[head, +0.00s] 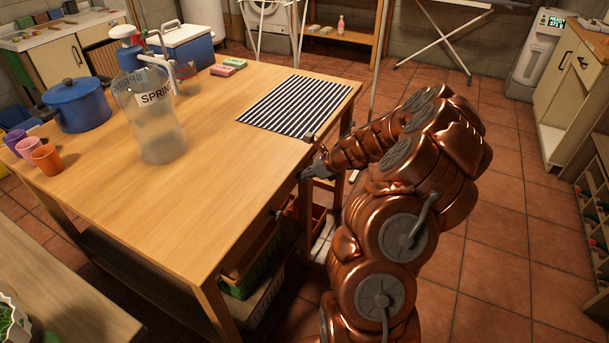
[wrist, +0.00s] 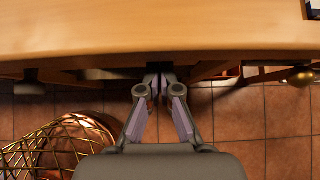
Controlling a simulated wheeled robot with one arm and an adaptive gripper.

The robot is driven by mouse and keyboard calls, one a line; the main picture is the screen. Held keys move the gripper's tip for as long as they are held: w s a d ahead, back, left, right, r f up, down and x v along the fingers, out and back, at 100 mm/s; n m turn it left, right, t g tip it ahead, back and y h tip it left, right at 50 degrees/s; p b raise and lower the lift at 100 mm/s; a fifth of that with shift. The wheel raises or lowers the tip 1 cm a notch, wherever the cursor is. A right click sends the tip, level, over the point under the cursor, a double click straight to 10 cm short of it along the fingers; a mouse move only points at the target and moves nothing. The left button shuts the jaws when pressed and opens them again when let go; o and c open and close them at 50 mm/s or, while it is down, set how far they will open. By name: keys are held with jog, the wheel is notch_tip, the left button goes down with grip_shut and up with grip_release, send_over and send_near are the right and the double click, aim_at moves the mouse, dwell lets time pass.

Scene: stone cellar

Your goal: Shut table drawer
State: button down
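The wooden table (head: 210,215) fills the middle of the head view; its near edge also crosses the top of the wrist view (wrist: 160,30). My gripper (head: 312,173) is at the table's right edge, just below the top, near the striped mat. In the wrist view my gripper's fingers (wrist: 156,80) come together at the tips under the edge, with nothing seen between them. The drawer front is hard to make out under the overhang, so I cannot tell how far it stands out or whether my fingertips touch it. A small dark knob (head: 278,214) shows below the edge.
On the table are a striped mat (head: 297,103), a clear SPRING jug (head: 160,130), a blue pot (head: 78,105) and several cups. A gold wire basket (wrist: 45,150) stands low at left in the wrist view. Tiled floor (head: 510,230) is open at right.

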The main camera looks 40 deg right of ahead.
jog(key=s+d+f+v, duration=0.1)
jog(key=f+v, duration=0.1)
jog(key=v, duration=1)
jog(key=shift+s+r, duration=0.3)
jog(key=shift+s, duration=0.3)
jog(key=s+a+r+n+g+p, duration=0.2)
jog(key=a+r+n, duration=0.3)
jog(key=a, duration=0.4)
jog(key=s+a+r+n+g+y+p, duration=0.1)
jog(key=s+a+r+n+g, duration=0.15)
jog(key=a+n, duration=0.5)
jog(key=s+a+r+n+g+p, duration=0.2)
jog(key=a+r+n, duration=0.2)
jog(key=a, duration=0.7)
jog(key=s+a+r+n+g+h+p, duration=0.1)
jog(key=s+a+r+n+h+p, duration=0.1)
jog(key=s+n, duration=0.5)
jog(key=s+a+r+n+g+h+p, duration=0.1)
jog(key=s+n, duration=0.6)
jog(key=s, duration=0.7)
notch_tip(320, 180, up, 3)
jog(key=shift+a+f+g+h+p, duration=0.15)
jog(key=shift+a+g+h+p, duration=0.25)
jog(key=shift+a+g+h, duration=0.5)
